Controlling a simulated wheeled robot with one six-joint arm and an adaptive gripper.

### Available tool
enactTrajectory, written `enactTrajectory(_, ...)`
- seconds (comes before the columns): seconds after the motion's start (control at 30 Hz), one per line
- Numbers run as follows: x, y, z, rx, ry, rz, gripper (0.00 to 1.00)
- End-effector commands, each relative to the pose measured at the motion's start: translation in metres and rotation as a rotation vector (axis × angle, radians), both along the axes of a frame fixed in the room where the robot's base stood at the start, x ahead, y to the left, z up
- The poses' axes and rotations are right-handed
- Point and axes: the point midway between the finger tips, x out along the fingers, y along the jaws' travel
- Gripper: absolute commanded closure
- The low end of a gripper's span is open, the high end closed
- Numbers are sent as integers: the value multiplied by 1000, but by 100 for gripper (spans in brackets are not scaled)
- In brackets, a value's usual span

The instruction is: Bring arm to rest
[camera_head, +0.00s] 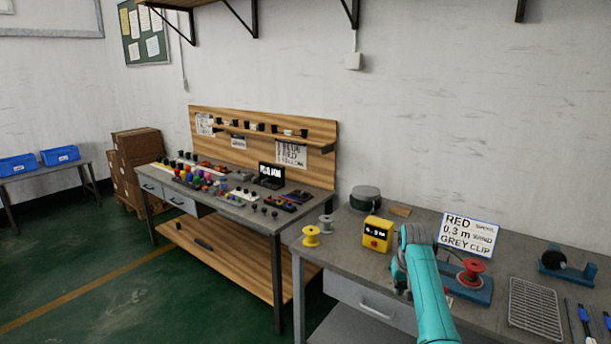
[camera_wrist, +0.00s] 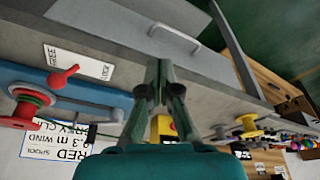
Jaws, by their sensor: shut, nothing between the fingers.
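My teal arm (camera_head: 430,295) rises from the bottom of the head view and bends over the front of the right-hand workbench (camera_head: 340,268). My gripper (camera_wrist: 159,68) shows in the middle of the wrist view, its two dark green fingers brought together with nothing between them. The fingers point toward the bench's drawer front (camera_wrist: 165,35) and handle. The wrist picture is upside down. In the head view the fingers are mostly hidden by my arm.
Near my arm stand a yellow box (camera_head: 378,234), a red spool on a blue winder (camera_head: 472,272), a sign (camera_head: 468,236) and a wire rack (camera_head: 535,308). Yellow and grey spools (camera_head: 311,236) sit at the left edge. A second bench (camera_head: 225,205) carries many small parts.

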Motion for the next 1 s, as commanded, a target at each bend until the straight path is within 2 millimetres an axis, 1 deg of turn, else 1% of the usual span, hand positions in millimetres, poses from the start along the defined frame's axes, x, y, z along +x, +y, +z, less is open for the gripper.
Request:
enactTrajectory(0.03, -4, 2, -13, -1, -4, 1, 100)
enactTrajectory(0.07, -5, 2, -19, -2, -11, 2, 100)
enactTrajectory(0.17, -13, 5, -45, -3, -34, 4, 100)
enactTrajectory(0.23, -20, 8, -67, -6, -53, 6, 100)
enactTrajectory(0.4, -49, 17, -130, -12, -116, 11, 100)
enactTrajectory(0.47, -62, 20, -151, -15, -140, 13, 100)
enactTrajectory(0.5, -71, 23, -164, -17, -156, 15, 100)
enactTrajectory(0.57, -85, 26, -183, -19, -181, 18, 100)
enactTrajectory(0.6, -95, 28, -195, -20, -196, 19, 100)
enactTrajectory(0.67, -110, 32, -211, -22, -221, 21, 100)
enactTrajectory(0.7, -121, 34, -222, -24, -237, 23, 100)
enactTrajectory(0.77, -137, 38, -236, -26, -262, 25, 100)
enactTrajectory(0.8, -149, 40, -245, -27, -277, 26, 100)
enactTrajectory(0.87, -167, 44, -257, -29, -302, 28, 100)
enactTrajectory(1.0, -212, 51, -281, -33, -356, 33, 100)
